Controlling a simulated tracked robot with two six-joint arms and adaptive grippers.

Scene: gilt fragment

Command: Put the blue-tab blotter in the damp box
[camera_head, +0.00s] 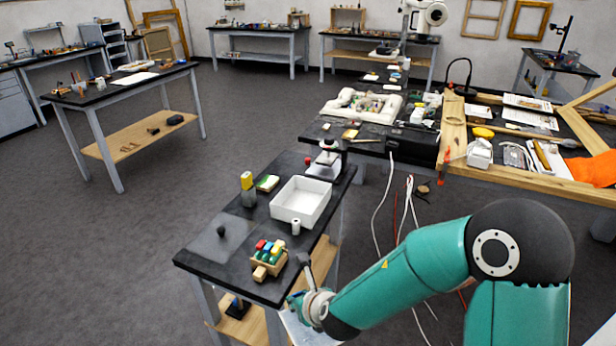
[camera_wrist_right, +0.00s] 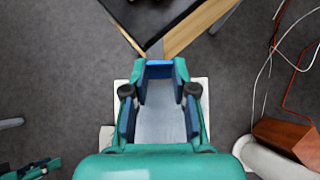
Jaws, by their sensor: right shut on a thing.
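My right gripper (camera_head: 306,304) is just off the front right edge of the near black table. In the right wrist view the gripper (camera_wrist_right: 159,78) is shut on a bright blue tab (camera_wrist_right: 158,69). A pale flat sheet (camera_wrist_right: 203,92), apparently the blue-tab blotter, spreads under its fingers. It also shows as a pale patch below the gripper in the head view (camera_head: 296,328). An open white box (camera_head: 291,217), probably the damp box, stands on the table and looks empty. A teal and dark part (camera_wrist_right: 32,170), perhaps my left gripper, shows at the wrist view's lower left.
A yellow-topped bottle (camera_head: 247,190), a small white cylinder (camera_head: 296,227) and a dark knob (camera_head: 221,231) stand nearby. Loose cables (camera_head: 398,225) lie to the right.

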